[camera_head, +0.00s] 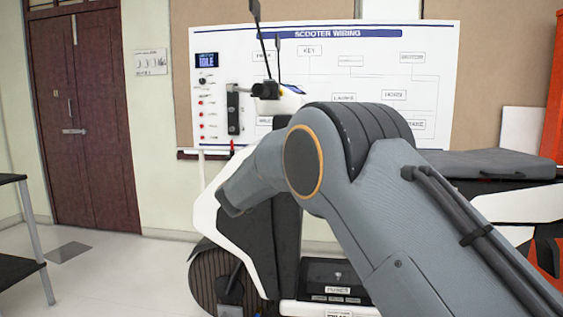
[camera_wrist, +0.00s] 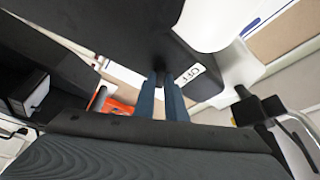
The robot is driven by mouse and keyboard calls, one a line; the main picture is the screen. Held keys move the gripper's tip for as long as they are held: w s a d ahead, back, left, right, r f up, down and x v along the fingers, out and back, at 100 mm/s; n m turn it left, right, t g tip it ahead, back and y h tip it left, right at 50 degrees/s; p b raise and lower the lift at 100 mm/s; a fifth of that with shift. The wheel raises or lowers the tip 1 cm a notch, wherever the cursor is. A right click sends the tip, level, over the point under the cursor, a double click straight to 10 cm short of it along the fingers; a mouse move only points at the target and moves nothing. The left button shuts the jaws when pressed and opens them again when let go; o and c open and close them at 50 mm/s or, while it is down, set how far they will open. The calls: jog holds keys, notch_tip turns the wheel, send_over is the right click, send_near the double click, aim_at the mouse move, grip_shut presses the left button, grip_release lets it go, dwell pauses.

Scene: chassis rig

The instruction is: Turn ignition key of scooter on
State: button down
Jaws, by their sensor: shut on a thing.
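The scooter stands in front of me in the head view, with its white front shield (camera_head: 207,215), its handlebar end (camera_head: 265,90) and its dark grey seat (camera_head: 490,163) showing. My grey arm covers much of its middle, and my gripper is hidden there. In the wrist view my gripper (camera_wrist: 165,92) has its two dark blue fingers close together against the scooter's dark panel. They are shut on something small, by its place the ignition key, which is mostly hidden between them. A white label reading OFF (camera_wrist: 190,75) sits just right of the fingertips.
A SCOOTER WIRING board (camera_head: 325,60) hangs on the wall behind the scooter. A black box marked FUSES (camera_head: 338,275) sits low on the scooter. A dark shelf (camera_head: 20,230) stands at the left. The floor between shelf and scooter is clear.

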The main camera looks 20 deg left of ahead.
jog(key=c, duration=1.8)
grip_release()
jog(key=v, duration=0.7)
jog(key=shift+s, duration=0.4)
jog(key=shift+f, duration=0.1)
